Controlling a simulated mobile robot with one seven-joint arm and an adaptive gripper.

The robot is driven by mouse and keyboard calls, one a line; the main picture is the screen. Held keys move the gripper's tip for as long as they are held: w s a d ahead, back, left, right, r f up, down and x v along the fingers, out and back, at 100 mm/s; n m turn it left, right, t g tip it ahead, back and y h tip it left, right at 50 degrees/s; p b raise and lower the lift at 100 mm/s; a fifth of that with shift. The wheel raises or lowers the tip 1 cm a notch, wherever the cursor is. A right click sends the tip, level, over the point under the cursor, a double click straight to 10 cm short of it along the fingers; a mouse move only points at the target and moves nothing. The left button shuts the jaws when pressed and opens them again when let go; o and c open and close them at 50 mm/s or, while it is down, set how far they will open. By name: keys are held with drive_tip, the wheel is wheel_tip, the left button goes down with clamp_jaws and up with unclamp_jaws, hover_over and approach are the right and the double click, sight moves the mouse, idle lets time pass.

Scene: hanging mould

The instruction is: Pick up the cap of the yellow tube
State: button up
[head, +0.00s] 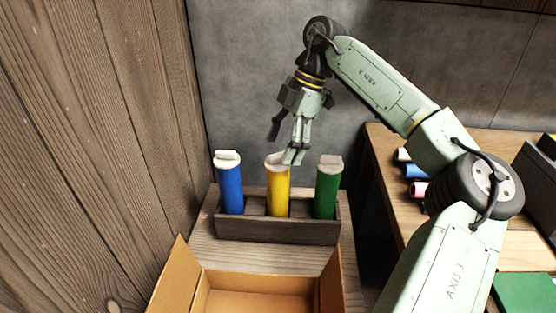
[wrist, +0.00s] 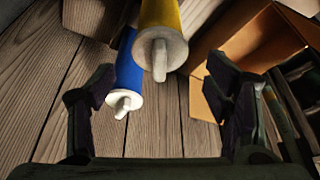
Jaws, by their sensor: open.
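The yellow tube (head: 278,192) stands upright in the middle of a dark wooden holder (head: 275,228). Its white cap (head: 274,160) is on top, with a raised tab that shows clearly in the wrist view (wrist: 162,55). My gripper (head: 286,146) is open and empty just above the cap, a little to its right, and one finger overlaps the cap's right edge in the head view. I cannot tell whether a finger touches the cap.
An open cardboard box (head: 250,282) is in front. A wooden wall (head: 90,150) rises at left. Small rolls (head: 414,172) lie on the right table.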

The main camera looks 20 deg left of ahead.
sight(279, 154)
drive_tip(key=shift+x, duration=1.5)
drive_tip(key=shift+c, duration=0.3)
drive_tip(key=c, duration=0.7)
